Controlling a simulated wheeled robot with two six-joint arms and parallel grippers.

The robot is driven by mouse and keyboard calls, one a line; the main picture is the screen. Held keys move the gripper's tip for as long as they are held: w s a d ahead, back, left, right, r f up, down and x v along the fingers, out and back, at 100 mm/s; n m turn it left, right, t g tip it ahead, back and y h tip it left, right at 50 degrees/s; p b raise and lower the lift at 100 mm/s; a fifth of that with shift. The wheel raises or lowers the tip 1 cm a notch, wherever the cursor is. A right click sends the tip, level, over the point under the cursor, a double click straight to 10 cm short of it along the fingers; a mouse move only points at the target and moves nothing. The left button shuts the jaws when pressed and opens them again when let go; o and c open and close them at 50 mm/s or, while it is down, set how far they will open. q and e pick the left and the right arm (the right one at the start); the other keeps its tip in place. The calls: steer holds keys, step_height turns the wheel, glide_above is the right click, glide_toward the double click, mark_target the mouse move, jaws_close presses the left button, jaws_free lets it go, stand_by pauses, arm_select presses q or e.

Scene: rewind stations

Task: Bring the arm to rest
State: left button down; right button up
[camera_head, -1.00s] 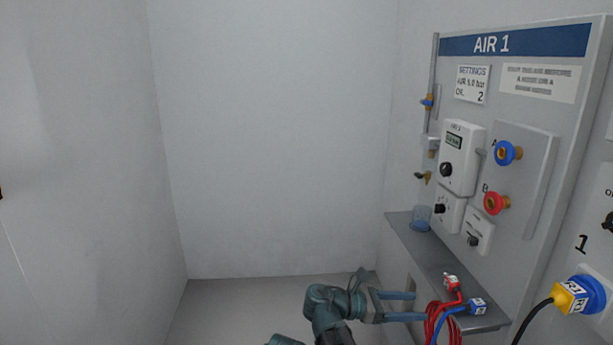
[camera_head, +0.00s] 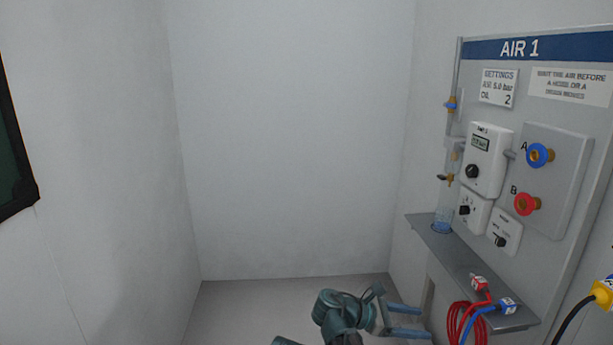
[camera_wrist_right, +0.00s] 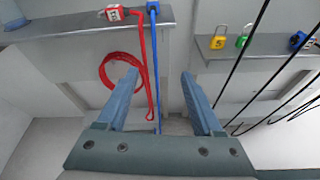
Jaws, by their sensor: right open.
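My right gripper (camera_head: 424,320) shows at the bottom of the head view, its two blue-grey fingers pointing right toward the shelf. In the right wrist view the same gripper (camera_wrist_right: 160,82) has its fingers spread wide with nothing held between them. A coiled red hose (camera_wrist_right: 125,72) and a blue hose (camera_wrist_right: 156,60) hang beyond the fingers, apart from them as far as I can tell. My left gripper is not in either view.
A grey shelf (camera_head: 452,258) juts from the AIR 1 panel (camera_head: 575,215) on the right. Red (camera_head: 480,284) and blue (camera_head: 508,305) hose ends rest on it. Padlocks, one yellow (camera_wrist_right: 218,42), and black cables show in the wrist view. The floor left of my arm is clear.

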steer(key=s+a+f+m+y, duration=0.2)
steer(key=s+f+m+y, duration=0.2)
steer(key=f+m+y, duration=0.25)
steer(key=s+a+f+m+y, duration=0.2)
steer(key=s+f+m+y, duration=0.1)
steer(key=f+m+y, duration=0.4)
steer(key=s+a+f+g, duration=0.1)
steer(key=s+a, duration=0.3)
steer(key=a, duration=0.4)
steer(key=s+a+f, duration=0.1)
steer(key=s+a, duration=0.2)
steer(key=a, duration=0.4)
step_height(320, 180, up, 31)
steer(key=p, duration=3)
steer(key=shift+s+a+f, duration=0.2)
steer(key=shift+s+a, duration=0.05)
steer(key=shift+a, duration=0.1)
